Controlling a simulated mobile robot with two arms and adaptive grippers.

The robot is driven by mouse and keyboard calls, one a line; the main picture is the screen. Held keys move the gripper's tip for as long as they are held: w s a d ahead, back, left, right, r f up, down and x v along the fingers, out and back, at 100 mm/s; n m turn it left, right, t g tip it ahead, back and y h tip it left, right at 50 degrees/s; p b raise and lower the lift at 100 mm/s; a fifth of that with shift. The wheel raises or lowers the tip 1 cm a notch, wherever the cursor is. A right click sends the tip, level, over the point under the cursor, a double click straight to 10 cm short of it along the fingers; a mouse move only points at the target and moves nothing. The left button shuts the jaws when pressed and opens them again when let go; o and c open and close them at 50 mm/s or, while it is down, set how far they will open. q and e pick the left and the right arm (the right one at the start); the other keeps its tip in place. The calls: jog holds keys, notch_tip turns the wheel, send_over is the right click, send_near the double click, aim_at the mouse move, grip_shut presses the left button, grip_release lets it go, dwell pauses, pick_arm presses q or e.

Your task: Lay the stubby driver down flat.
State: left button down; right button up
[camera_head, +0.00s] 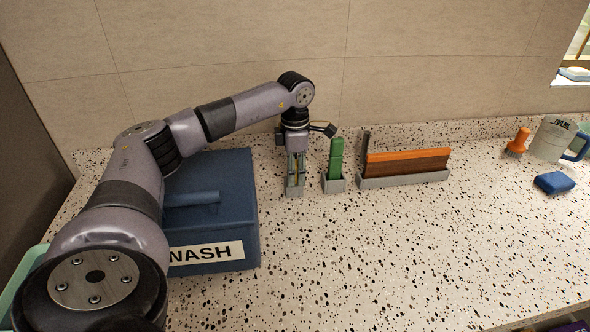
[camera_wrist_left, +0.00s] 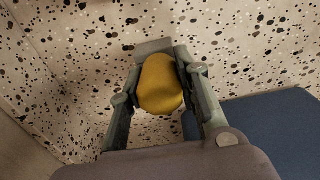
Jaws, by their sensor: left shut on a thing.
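The stubby driver, taken to be the thing with the rounded yellow handle (camera_wrist_left: 160,85), is between the fingers of my left gripper (camera_wrist_left: 158,92) in the left wrist view. My left gripper (camera_head: 295,180) is shut on it, pointing down at the counter right of the blue box. In the head view only a thin yellow strip of the driver (camera_head: 296,166) shows between the fingers. The driver's shaft and tip are hidden. A small grey block (camera_wrist_left: 153,46) shows just beyond the handle; I cannot tell whether the driver touches it. My right gripper is in neither view.
A blue box (camera_head: 225,180) with a handle and a label stands close left of the gripper. A green block in a grey holder (camera_head: 334,184) and a long grey rack (camera_head: 405,179) stand right. An orange brush-like thing (camera_head: 518,143), mug and blue block (camera_head: 555,183) lie farther right. The front counter is clear.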

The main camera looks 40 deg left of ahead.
pick_arm(q)
jog(key=c, duration=1.2)
grip_release()
jog(key=shift+r+b, duration=0.2)
jog(key=shift+b, duration=0.1)
notch_tip(320, 180, up, 12)
jog(key=shift+w+d+f+b, duration=0.1)
jog(key=shift+d+b, duration=0.05)
jog(key=shift+b, duration=0.75)
notch_tip(320, 180, up, 5)
jog(key=shift+r+p, duration=0.15)
jog(key=shift+p, duration=0.9)
